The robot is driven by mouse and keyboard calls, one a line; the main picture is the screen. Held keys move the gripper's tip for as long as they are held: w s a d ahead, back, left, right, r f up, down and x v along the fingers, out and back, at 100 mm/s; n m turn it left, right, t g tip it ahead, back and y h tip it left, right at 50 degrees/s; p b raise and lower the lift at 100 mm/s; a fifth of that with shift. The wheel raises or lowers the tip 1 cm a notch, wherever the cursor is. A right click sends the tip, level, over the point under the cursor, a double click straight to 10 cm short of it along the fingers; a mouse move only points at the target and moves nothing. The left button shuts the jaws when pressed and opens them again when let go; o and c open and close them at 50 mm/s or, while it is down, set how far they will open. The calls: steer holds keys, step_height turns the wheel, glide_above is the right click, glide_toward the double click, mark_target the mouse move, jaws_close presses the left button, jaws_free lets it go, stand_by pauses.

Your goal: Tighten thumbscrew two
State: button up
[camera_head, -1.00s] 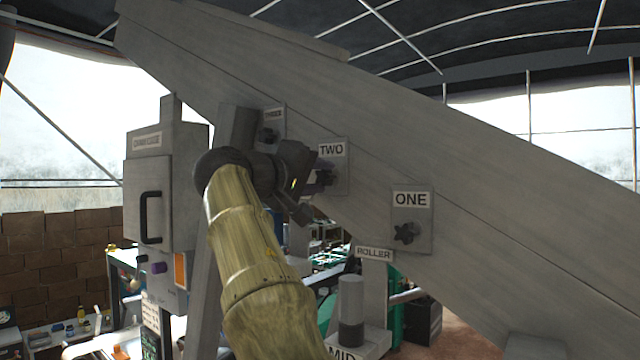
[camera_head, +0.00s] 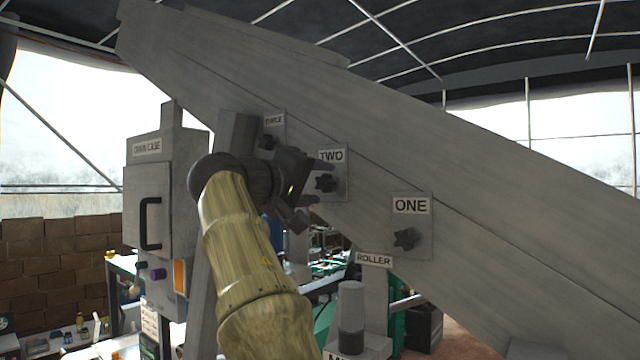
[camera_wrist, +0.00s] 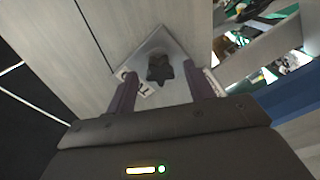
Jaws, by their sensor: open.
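Thumbscrew two (camera_head: 326,184) is a dark star-shaped knob on a grey plate labelled TWO (camera_head: 332,156), set on the side of the long sloping grey beam. My gripper (camera_head: 318,182) is open just left of the knob, with one purple finger above it and one below. In the wrist view the knob (camera_wrist: 159,72) shows between and beyond the tips of the two fingers (camera_wrist: 163,82), with clear space on both sides. Nothing is held. The fingers partly cover the plate and its label there.
Thumbscrew one (camera_head: 406,239) is lower right on the sloping beam (camera_head: 470,240). The plate labelled THREE (camera_head: 273,121) is up left, partly behind my arm. A grey chain case (camera_head: 160,190) with a black handle stands at the left. A ROLLER sign (camera_head: 374,259) hangs below.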

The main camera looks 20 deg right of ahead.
mark_target(321, 183)
steer(key=shift+b+v, duration=0.3)
steer(key=shift+v, duration=1.4)
steer(key=shift+d, duration=0.1)
steer(key=n+p, duration=0.2)
steer(key=n, duration=0.3)
steer(key=shift+r+n, duration=0.15)
steer(key=shift+n, duration=0.25)
steer(key=n+p, duration=0.2)
steer(key=n, duration=0.3)
steer(key=shift+n, duration=0.7)
steer(key=shift+w+d, duration=0.1)
steer(key=shift+d, duration=0.05)
steer(key=shift+p+x, duration=0.7)
steer(key=shift+x, duration=1.15)
